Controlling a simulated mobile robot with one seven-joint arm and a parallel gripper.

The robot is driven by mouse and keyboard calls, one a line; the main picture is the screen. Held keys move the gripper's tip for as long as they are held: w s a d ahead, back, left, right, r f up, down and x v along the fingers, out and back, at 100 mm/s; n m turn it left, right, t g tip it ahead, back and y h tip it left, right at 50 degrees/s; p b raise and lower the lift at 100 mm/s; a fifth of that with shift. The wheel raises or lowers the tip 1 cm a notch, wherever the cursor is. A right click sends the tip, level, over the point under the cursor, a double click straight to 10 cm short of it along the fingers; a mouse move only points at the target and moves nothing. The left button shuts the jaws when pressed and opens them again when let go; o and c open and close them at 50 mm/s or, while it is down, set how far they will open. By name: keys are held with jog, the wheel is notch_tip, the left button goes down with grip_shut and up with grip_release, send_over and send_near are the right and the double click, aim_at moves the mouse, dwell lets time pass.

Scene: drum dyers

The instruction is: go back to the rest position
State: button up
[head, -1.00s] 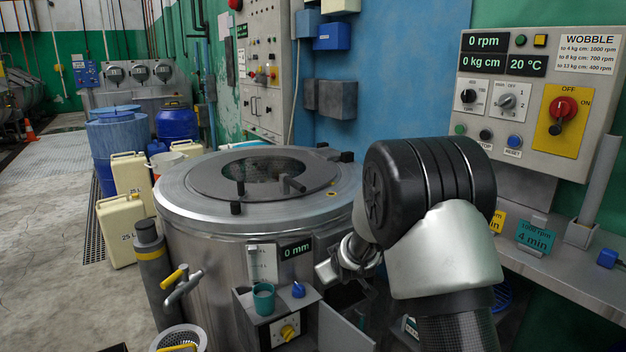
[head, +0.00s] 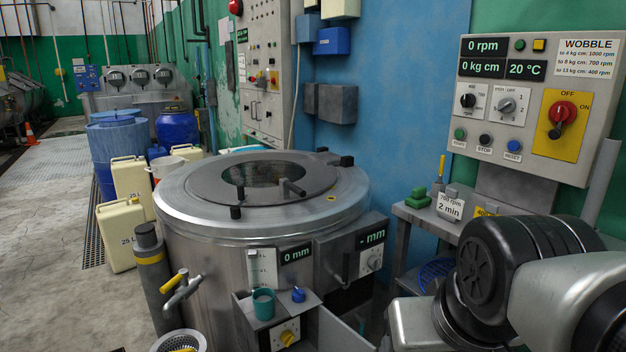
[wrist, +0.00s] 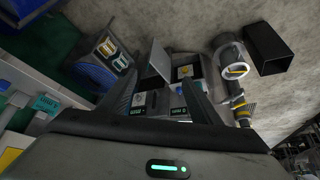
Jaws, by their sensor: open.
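My gripper (wrist: 160,98) shows in the wrist view, with its two dark fingers spread apart and nothing between them. It hangs above the front of the steel drum machine, whose small box, open flap and displays show small beyond the fingers. In the head view, my arm fills the lower right corner, in front of the bench. My gripper cannot be made out there.
The steel drum machine (head: 210,270) stands in the middle, with a teal cup (head: 263,304) on its front box. A control panel (head: 530,100) is above the bench at right. Canisters (head: 120,235) and blue barrels stand at left.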

notch_tip(320, 180, up, 28)
jog(key=s+p, duration=0.1)
jog(key=p, duration=2.7)
jog(key=shift+f, duration=0.1)
